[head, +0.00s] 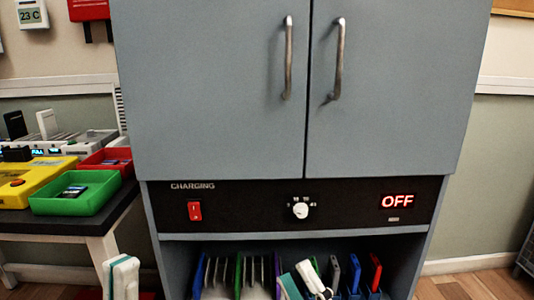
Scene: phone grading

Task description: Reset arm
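The task names no object apart from my arm. My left gripper (121,278), white with a green edge, shows at the bottom left beside the table leg, cut off by the frame. My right gripper (308,279), white and green, shows at the bottom centre in front of the slotted shelf of the cabinet. I cannot tell whether either is open or shut, and I see nothing clearly held in them. The rest of both arms is out of the picture.
A grey cabinet (215,95) with both doors closed fills the middle. Its CHARGING panel (250,207) reads OFF. Coloured phones or dividers stand in the shelf (375,275) below. At left, a table holds a green tray (50,205), a red tray and a yellow device (30,170).

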